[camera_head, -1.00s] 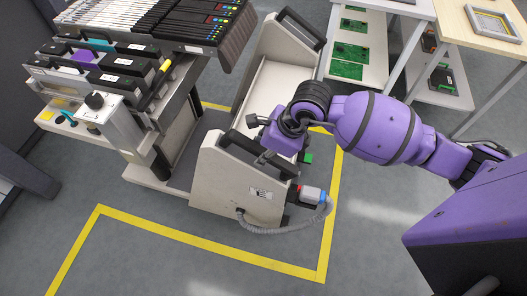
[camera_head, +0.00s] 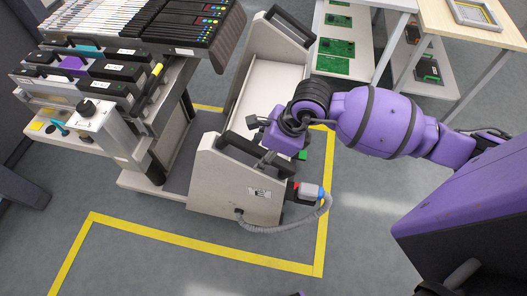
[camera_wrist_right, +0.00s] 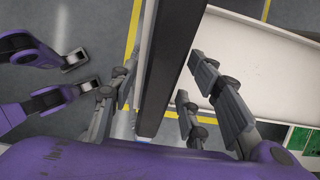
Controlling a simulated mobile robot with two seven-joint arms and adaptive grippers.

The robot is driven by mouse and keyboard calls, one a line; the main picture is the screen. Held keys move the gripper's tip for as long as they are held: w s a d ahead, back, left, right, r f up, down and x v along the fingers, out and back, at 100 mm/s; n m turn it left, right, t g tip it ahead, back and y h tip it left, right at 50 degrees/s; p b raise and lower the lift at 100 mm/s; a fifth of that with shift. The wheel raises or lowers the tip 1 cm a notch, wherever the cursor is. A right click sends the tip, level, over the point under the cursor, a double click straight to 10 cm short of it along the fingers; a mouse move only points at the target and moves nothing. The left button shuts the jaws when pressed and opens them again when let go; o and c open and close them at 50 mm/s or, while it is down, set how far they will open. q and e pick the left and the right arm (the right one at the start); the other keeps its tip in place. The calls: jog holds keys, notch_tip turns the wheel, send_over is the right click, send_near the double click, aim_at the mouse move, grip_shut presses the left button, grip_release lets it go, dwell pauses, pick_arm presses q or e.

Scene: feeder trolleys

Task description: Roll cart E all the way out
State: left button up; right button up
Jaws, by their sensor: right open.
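Cart E (camera_head: 208,185) is a pale trolley with an E label on its near end panel, a white tray bed and a black handle at each end. It stands against the feeder machine, partly inside the yellow floor outline. My right gripper (camera_head: 262,138) is at the near handle (camera_head: 240,149), over the top of the end panel. In the right wrist view, my right gripper's fingers (camera_wrist_right: 158,88) are apart, on either side of a dark bar (camera_wrist_right: 172,60), apparently that handle. I cannot tell whether they touch it. My left gripper is not in view.
The feeder machine (camera_head: 125,65) stands on the left. A grey hose (camera_head: 290,226) and connector hang at the cart's near right corner. A shelf with green boards (camera_head: 337,48) and a wooden table (camera_head: 470,35) stand behind on the right.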

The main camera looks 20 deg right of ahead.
jog(key=v, duration=1.2)
